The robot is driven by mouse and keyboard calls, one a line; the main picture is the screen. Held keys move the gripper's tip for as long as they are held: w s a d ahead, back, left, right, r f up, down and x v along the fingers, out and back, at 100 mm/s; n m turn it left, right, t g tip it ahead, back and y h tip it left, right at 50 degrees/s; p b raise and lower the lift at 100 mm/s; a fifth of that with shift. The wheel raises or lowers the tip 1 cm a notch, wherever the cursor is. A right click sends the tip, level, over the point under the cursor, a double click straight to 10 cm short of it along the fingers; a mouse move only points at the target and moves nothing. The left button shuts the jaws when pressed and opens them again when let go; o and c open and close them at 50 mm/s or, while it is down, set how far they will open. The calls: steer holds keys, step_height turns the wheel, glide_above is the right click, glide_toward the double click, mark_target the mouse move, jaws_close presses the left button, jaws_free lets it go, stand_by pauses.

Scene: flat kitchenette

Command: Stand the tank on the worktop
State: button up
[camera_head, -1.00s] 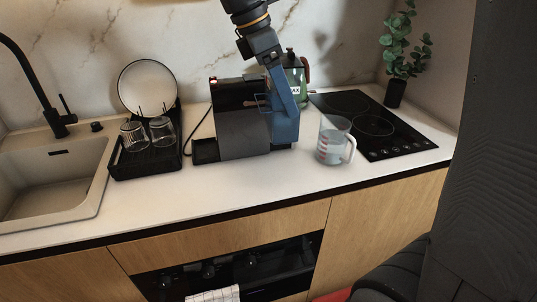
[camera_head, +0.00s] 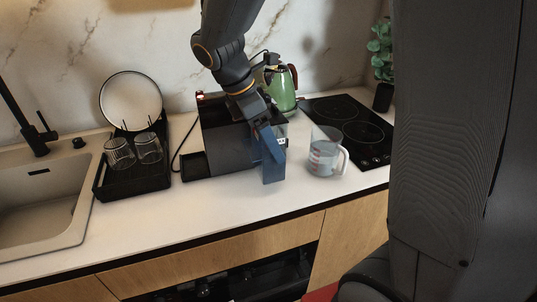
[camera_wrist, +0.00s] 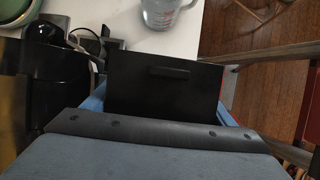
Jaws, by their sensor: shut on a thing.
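The tank (camera_head: 273,165) is a blue, see-through box in front of the right end of the black coffee machine (camera_head: 228,145). My gripper (camera_head: 265,128) comes down from above and is shut on its upper part. In the wrist view a flat black top with a raised bar, seemingly the tank's lid (camera_wrist: 140,92), shows beyond my gripper (camera_wrist: 150,128). The tank looks roughly upright, with its lower end low over the worktop (camera_head: 215,205); I cannot tell whether it touches. My gripper hides part of the tank.
A measuring jug (camera_head: 324,155) with clear liquid stands just right of the tank. Behind are a green kettle (camera_head: 283,90) and a black hob (camera_head: 352,125). A dish rack (camera_head: 135,175) with glasses and a plate stands left. The front worktop strip is clear.

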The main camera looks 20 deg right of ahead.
mark_target(256, 134)
steer(key=shift+f+p, duration=0.35)
steer(key=shift+f, duration=2.35)
steer(key=shift+f, duration=0.1)
steer(key=o, duration=1.3)
steer(key=b+v, duration=0.2)
steer(key=v, duration=1)
